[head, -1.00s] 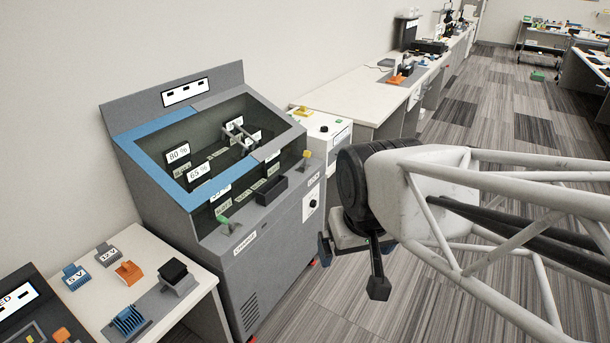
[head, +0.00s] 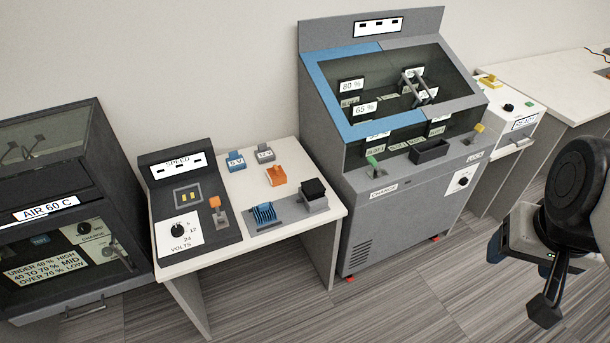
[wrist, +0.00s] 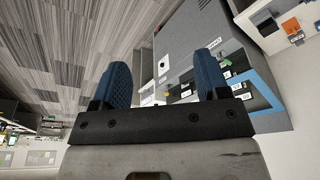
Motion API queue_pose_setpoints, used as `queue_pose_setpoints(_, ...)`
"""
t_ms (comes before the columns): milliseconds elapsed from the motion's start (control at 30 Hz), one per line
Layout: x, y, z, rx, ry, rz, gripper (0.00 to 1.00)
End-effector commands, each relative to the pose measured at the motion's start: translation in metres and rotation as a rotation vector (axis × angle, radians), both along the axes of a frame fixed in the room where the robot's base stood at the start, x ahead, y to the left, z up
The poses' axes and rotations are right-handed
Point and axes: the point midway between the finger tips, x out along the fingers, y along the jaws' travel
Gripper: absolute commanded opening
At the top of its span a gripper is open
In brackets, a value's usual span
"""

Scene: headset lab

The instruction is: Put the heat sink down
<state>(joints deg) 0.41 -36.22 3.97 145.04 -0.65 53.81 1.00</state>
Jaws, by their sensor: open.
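A blue finned block that looks like the heat sink (head: 264,213) rests on a grey plate on the white table (head: 232,252), left of the charge cabinet. My gripper (head: 522,275) hangs at the right edge of the head view, in front of the cabinet's right side and well away from the blue block. In the wrist view my gripper (wrist: 164,80) has its two blue-padded fingers spread, with nothing between them.
A black block (head: 314,188) on a grey stand, an orange piece (head: 276,175) and 2 small blue and grey parts share the table. The speed panel (head: 190,205) stands left; the charge cabinet (head: 400,215) stands right. Floor in front is open.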

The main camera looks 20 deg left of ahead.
Motion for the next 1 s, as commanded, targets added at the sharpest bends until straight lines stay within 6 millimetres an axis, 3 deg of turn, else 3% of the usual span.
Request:
queue_pose_setpoints(267,0.030,0.006,-0.007,-0.021,-0.037,0.037,0.68)
queue_pose_setpoints(467,0.079,0.021,-0.021,-0.049,-0.108,0.102,0.68)
queue_pose_setpoints(767,0.160,0.063,-0.051,-0.076,-0.244,0.237,0.68)
queue_pose_setpoints(1000,0.215,0.110,-0.082,-0.072,-0.352,0.357,0.68)
